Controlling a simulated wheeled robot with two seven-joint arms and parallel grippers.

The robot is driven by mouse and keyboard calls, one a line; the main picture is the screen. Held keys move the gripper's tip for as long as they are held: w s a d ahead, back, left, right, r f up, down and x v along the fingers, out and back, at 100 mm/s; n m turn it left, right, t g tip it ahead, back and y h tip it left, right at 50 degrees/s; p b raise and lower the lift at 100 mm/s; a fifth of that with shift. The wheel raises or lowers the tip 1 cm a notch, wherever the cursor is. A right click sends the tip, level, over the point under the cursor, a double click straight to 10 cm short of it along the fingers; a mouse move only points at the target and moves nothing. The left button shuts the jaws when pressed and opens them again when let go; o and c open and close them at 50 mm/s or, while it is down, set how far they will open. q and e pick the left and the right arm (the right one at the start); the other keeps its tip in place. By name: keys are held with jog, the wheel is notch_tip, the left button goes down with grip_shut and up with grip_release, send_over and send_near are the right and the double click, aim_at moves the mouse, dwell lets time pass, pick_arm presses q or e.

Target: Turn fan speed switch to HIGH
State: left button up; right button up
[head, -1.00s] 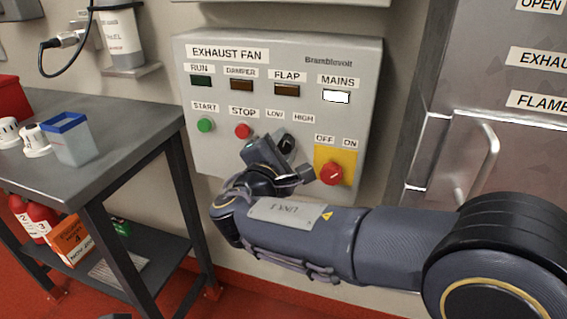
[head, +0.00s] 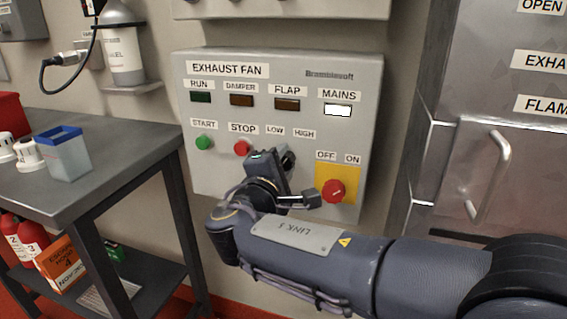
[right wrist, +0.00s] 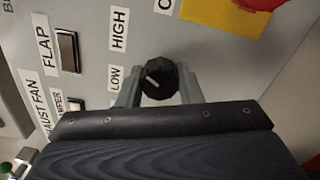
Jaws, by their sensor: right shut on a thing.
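The fan speed switch is a black rotary knob (right wrist: 157,80) with a white mark on its face, below the LOW and HIGH labels on the grey exhaust fan panel (head: 225,165). In the right wrist view the mark lies on the label side of the face; I cannot tell exactly which label it points to. My right gripper (right wrist: 158,88) is shut on the knob, one finger on each side. In the head view my right gripper (head: 284,162) partly hides the knob. My left gripper is not in view.
A red OFF/ON knob (head: 333,190) on a yellow plate sits just right of my right wrist. The red STOP button (head: 242,148) and green START button (head: 204,142) are to the left. A grey table (head: 100,150) stands left; a metal cabinet (head: 480,180) stands right.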

jog(key=o, duration=1)
jog(key=shift+c, duration=0.2)
jog(key=p+v, duration=0.1)
jog(key=v, duration=0.7)
